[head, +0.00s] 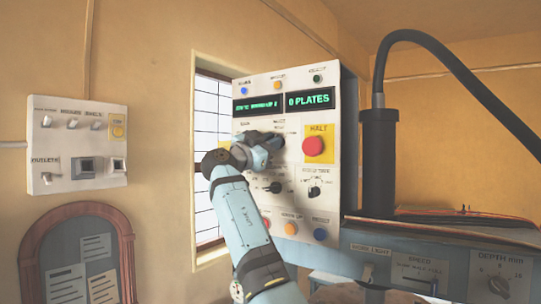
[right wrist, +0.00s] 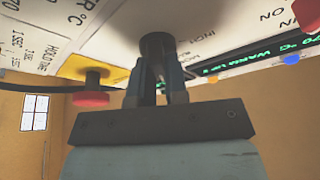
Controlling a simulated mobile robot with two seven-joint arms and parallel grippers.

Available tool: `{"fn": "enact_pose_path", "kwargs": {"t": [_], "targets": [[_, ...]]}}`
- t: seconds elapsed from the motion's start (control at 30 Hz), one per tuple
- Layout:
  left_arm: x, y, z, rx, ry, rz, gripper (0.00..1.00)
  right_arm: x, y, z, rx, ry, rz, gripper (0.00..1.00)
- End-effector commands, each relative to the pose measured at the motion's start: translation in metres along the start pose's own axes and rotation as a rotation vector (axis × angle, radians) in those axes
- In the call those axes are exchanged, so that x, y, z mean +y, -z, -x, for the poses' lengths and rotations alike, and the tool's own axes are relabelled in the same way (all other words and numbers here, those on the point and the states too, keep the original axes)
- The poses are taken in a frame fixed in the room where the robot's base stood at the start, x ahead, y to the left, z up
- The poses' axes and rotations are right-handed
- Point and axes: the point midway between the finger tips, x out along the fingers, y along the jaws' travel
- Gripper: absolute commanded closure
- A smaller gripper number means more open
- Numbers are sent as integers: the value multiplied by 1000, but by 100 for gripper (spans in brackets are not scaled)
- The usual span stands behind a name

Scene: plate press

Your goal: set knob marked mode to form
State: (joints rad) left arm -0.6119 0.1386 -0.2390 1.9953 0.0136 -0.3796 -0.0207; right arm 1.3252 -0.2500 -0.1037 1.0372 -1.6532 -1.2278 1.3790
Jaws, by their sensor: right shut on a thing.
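My right gripper (head: 268,143) reaches up to the control panel (head: 296,217), below the green displays and left of the red HALT button. In the right wrist view its fingers (right wrist: 158,90) are shut on a dark round knob (right wrist: 157,42) that stands out from the panel. The word INCH shows beside this knob. The gripper hides much of the knob in the head view, and I cannot read its pointer or the rest of its marks. My left gripper is not in view.
The red HALT button (head: 313,146) sticks out close to my right gripper. More knobs (head: 314,187) and push buttons (head: 320,234) lie lower on the panel. A black hose (head: 440,60) and a machine console (head: 440,262) stand at the right.

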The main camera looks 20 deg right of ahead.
Motion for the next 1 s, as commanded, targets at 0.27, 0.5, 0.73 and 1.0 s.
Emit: {"fn": "enact_pose_path", "kwargs": {"t": [0.27,0.5,0.73,1.0], "targets": [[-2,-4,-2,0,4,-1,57,-1,1,-1,0,-88,-212,100],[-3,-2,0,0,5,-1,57,-2,1,-1,0,-141,-339,100],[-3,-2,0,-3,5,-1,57,-2,2,-1,-1,-167,-404,100],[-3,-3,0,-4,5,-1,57,-1,1,-1,-1,-174,-422,100]]}}
